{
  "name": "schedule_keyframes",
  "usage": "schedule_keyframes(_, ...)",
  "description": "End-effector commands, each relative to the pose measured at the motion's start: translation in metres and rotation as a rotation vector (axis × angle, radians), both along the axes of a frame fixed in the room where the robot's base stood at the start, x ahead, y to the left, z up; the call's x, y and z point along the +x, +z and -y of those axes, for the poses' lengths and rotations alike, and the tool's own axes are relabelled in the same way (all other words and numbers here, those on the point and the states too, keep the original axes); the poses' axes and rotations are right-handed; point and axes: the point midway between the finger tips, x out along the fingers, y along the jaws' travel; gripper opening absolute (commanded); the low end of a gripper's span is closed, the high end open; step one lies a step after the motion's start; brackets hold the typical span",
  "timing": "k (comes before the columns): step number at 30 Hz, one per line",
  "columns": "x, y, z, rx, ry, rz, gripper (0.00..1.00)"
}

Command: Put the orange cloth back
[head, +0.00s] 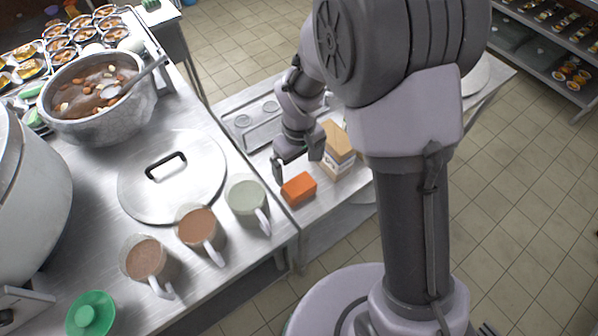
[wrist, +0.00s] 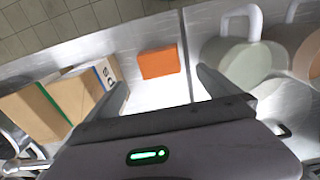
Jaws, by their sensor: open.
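The orange cloth (head: 299,188) is a small folded block lying on the steel table, near its front edge and close to the seam with the left counter. It also shows in the wrist view (wrist: 158,62), beyond and between my fingertips. My gripper (head: 295,165) is open and empty, above and a little behind the cloth, apart from it. In the wrist view my gripper (wrist: 162,85) has its two fingers spread wide, with bare table between them.
Cardboard boxes (head: 337,150) stand right beside my gripper. Cups, including a green one (head: 246,196), stand on the left counter by a flat lid (head: 172,190). A large pot of stew (head: 98,105) is farther back. Bare steel surrounds the cloth's front side.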

Motion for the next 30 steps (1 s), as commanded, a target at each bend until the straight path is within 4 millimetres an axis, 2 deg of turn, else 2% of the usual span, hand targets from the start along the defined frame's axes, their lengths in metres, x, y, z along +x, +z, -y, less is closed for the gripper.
schedule_keyframes(1,0.0,0.007,0.0,0.0,0.0,0.0,1.0)
schedule_keyframes(6,0.0,0.014,0.001,0.002,-0.008,0.005,1.0)
schedule_keyframes(8,-0.001,0.031,0.006,0.014,-0.046,0.024,1.0)
schedule_keyframes(11,-0.012,0.094,0.024,0.062,-0.203,0.096,1.0)
schedule_keyframes(12,-0.024,0.124,0.034,0.092,-0.29,0.133,1.0)
schedule_keyframes(13,-0.035,0.145,0.042,0.116,-0.358,0.161,1.0)
schedule_keyframes(15,-0.065,0.188,0.059,0.18,-0.518,0.223,1.0)
schedule_keyframes(18,-0.112,0.228,0.075,0.275,-0.717,0.3,1.0)
schedule_keyframes(21,-0.148,0.244,0.082,0.353,-0.857,0.353,1.0)
schedule_keyframes(24,-0.167,0.249,0.084,0.398,-0.929,0.379,1.0)
schedule_keyframes(30,-0.172,0.25,0.084,0.412,-0.952,0.385,1.0)
